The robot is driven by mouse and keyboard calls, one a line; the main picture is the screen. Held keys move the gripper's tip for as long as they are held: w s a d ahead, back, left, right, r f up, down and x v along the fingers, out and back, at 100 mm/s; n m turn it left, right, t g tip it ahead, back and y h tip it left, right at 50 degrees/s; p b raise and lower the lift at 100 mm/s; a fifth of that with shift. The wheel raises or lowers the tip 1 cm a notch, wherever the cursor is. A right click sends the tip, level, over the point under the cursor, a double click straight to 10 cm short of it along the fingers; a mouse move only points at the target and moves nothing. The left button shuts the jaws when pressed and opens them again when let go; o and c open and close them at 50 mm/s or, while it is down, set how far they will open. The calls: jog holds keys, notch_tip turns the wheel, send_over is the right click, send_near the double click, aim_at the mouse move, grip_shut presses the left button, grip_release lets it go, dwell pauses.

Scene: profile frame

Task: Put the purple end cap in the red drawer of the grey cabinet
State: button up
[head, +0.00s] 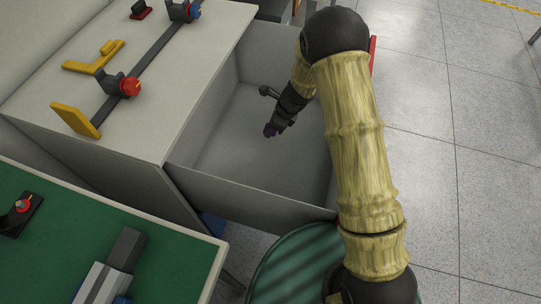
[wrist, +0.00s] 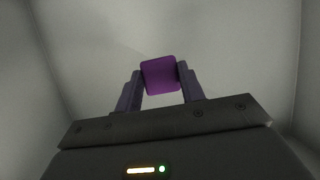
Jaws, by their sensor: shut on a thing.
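The purple end cap (wrist: 160,75) is a small rounded square block between my fingertips in the wrist view. My gripper (wrist: 161,80) is shut on it. In the head view my gripper (head: 271,130) points down inside the open drawer (head: 250,205) of the grey cabinet (head: 130,160). The drawer's inside is grey and looks empty; its front, at the right, is mostly hidden by my arm, with a strip of red (head: 373,50) showing beside it. I cannot tell how far the end cap is above the drawer floor.
On the cabinet top lie a dark rail (head: 150,65) with clamps and several yellow pieces (head: 75,119). A green-topped table (head: 150,262) with dark and grey parts stands at the lower left. A round green striped thing (head: 290,262) is below the drawer. Tiled floor is clear at the right.

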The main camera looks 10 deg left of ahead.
dwell(0.3)
jog(key=b, duration=0.2)
send_over(267, 149)
jog(key=d, duration=0.2)
notch_tip(267, 149, down, 6)
jog(key=shift+s+a+f, duration=0.1)
jog(key=shift+f, duration=0.05)
jog(key=shift+f+b, duration=0.9)
jog(key=shift+f, duration=0.95)
jog(key=shift+f, duration=0.15)
jog(key=o, duration=0.9)
jog(key=shift+o, duration=0.2)
